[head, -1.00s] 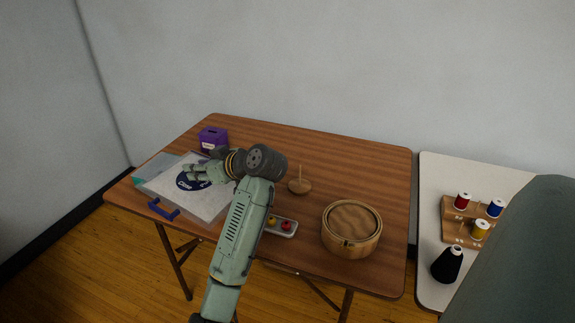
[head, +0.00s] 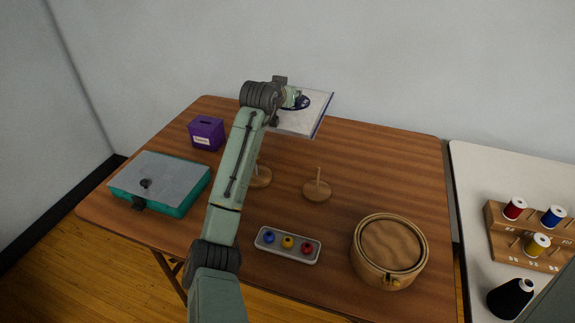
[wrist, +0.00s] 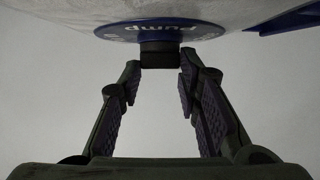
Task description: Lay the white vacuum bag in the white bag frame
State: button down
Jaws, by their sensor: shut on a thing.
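The white vacuum bag (head: 318,112) is a flat whitish sheet with a dark blue round label and a blue strip along its right edge. It is held up over the back of the brown table, near the wall. My gripper (head: 296,98) is shut on it. In the wrist view, the bag (wrist: 230,14) fills the top edge, and my fingertips (wrist: 160,72) close around a dark block below its blue disc, which carries partly visible lettering. Part of the bag is hidden behind my gripper. I cannot make out a white bag frame in either view.
A teal box with a grey lid (head: 165,175) and a purple box (head: 206,132) stand at left. A bead tray (head: 287,245), wooden stands (head: 317,190) and a round wooden basket (head: 389,250) occupy the front and middle. A white table (head: 475,205) with thread spools is at right.

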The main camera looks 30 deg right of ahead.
aim_at(278, 130)
notch_tip(278, 130, down, 11)
jog(key=p, duration=0.3)
jog(key=shift+s+r, duration=0.15)
jog(key=shift+r, duration=0.05)
jog(key=c, duration=1.2)
grip_release()
jog(key=shift+s, duration=0.1)
jog(key=b+v, duration=0.3)
jog(key=v, duration=0.9)
